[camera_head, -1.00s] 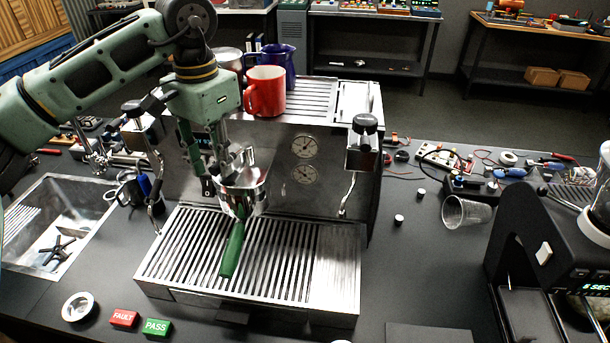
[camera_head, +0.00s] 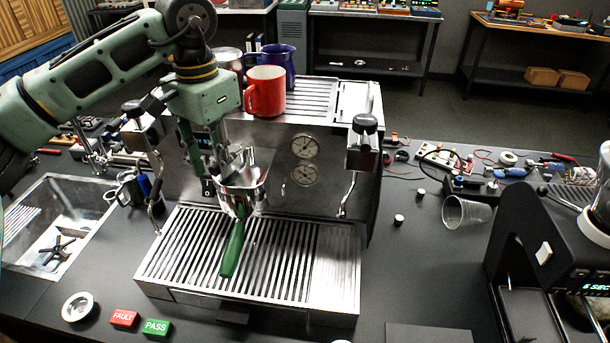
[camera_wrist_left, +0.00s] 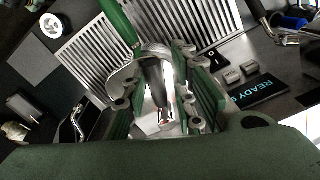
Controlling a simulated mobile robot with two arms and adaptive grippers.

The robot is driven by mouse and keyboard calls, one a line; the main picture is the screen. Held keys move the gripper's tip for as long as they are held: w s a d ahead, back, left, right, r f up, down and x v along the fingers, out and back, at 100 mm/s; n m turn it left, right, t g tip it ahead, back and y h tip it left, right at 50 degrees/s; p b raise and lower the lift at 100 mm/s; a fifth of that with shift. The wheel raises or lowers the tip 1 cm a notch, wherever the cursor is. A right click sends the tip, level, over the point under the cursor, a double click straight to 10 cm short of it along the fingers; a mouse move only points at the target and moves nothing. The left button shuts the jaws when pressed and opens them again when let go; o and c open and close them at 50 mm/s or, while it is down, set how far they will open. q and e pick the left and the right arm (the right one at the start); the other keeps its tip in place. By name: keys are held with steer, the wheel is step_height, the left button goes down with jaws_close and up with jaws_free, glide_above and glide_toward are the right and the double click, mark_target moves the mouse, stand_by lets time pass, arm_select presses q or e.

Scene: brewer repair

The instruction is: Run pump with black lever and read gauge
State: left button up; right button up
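The espresso machine (camera_head: 235,292) stands in the middle of the bench. Two round gauges, an upper one (camera_head: 305,146) and a lower one (camera_head: 304,174), sit on its front; their needles are too small to read. A portafilter with a green handle (camera_head: 232,250) hangs at the group. My left gripper (camera_head: 238,160) is at the group, above the portafilter. In the left wrist view its fingers (camera_wrist_left: 160,95) stand apart on either side of a dark and chrome part (camera_wrist_left: 154,75); I cannot tell whether they press on it or whether it is the black lever. My right gripper is out of view.
A red mug (camera_head: 265,92) and blue pitcher (camera_head: 280,62) stand on the machine top. A steam wand (camera_head: 348,195) hangs at right. A display (camera_wrist_left: 260,90) reads READY. FAULT (camera_head: 124,318) and PASS (camera_head: 156,327) blocks lie in front. A clear cup (camera_head: 466,212) lies at right.

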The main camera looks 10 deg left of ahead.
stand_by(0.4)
arm_select(q)
steer(key=shift+s+d+n, duration=0.25)
steer(key=shift+d+n, duration=0.45)
steer(key=shift+n, duration=0.4)
steer(key=shift+s+d+n, duration=0.2)
steer(key=shift+d+n, duration=0.5)
steer(key=shift+n, duration=0.4)
steer(key=shift+w+d+n, duration=0.15)
steer(key=shift+d+n, duration=1.5)
steer(key=shift+n, duration=0.65)
steer(key=o, duration=0.4)
steer(key=shift+r, duration=0.1)
steer(key=shift+r, duration=3.4)
